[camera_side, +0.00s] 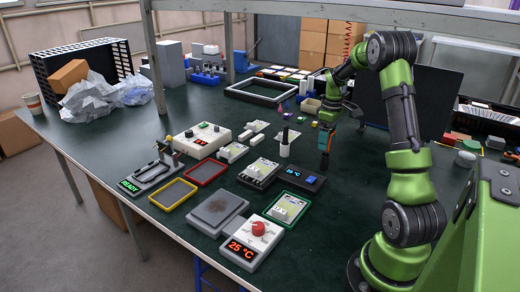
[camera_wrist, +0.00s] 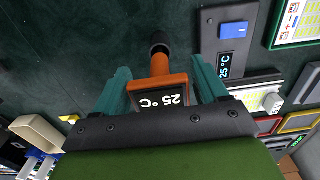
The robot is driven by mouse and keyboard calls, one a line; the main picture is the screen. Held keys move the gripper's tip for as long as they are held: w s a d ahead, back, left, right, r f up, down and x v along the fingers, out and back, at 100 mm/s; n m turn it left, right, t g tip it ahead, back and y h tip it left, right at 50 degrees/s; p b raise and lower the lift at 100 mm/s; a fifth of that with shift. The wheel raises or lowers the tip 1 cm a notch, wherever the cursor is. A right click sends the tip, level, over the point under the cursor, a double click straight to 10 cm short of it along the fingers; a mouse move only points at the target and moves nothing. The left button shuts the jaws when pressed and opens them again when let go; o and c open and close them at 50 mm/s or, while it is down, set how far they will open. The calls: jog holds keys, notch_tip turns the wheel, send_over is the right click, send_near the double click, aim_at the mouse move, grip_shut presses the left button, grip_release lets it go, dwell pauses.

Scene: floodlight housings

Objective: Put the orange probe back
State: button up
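The orange probe (camera_wrist: 158,84) has an orange body, a small dark display reading 25 °C and a black tip. My gripper (camera_wrist: 160,88) has its teal fingers on either side of the display part and is shut on it. The black tip points away from the wrist. In the side view my gripper (camera_side: 325,140) points down, and the orange probe (camera_side: 322,144) hangs with its black end low over the green table. Whether the tip touches the table is hard to tell. I cannot make out a resting place for the probe.
A dark block with a blue button and a 25 °C display (camera_side: 300,177) lies left of my gripper. A white stand with a black top (camera_side: 284,143) is nearby. A hotplate with a red knob (camera_side: 252,240) stands in front. Small bins (camera_side: 310,105) are behind.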

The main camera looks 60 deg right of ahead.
jog(key=shift+o, duration=0.9)
notch_tip(320, 180, up, 8)
jog(key=shift+f, duration=0.2)
jog(key=w+a+r+t, duration=0.1)
jog(key=a+r, duration=0.2)
jog(key=a, duration=0.4)
jog(key=w+a+r+m+t, duration=0.1)
jog(key=a+r, duration=0.1)
jog(key=a, duration=0.5)
jog(key=w+a+r+t, duration=0.1)
jog(key=a+r, duration=0.2)
jog(key=a, duration=0.4)
jog(key=s+a+m+t+y, duration=0.1)
jog(key=s+a, duration=0.3)
jog(key=a, duration=0.4)
jog(key=s+a+f+m+t+y, duration=0.1)
jog(key=s+a+m+t, duration=0.1)
jog(key=s+a, duration=0.3)
jog(key=a+t, duration=0.1)
jog(key=a, duration=0.3)
jog(key=shift+s+a, duration=0.15)
jog(key=shift+s, duration=0.1)
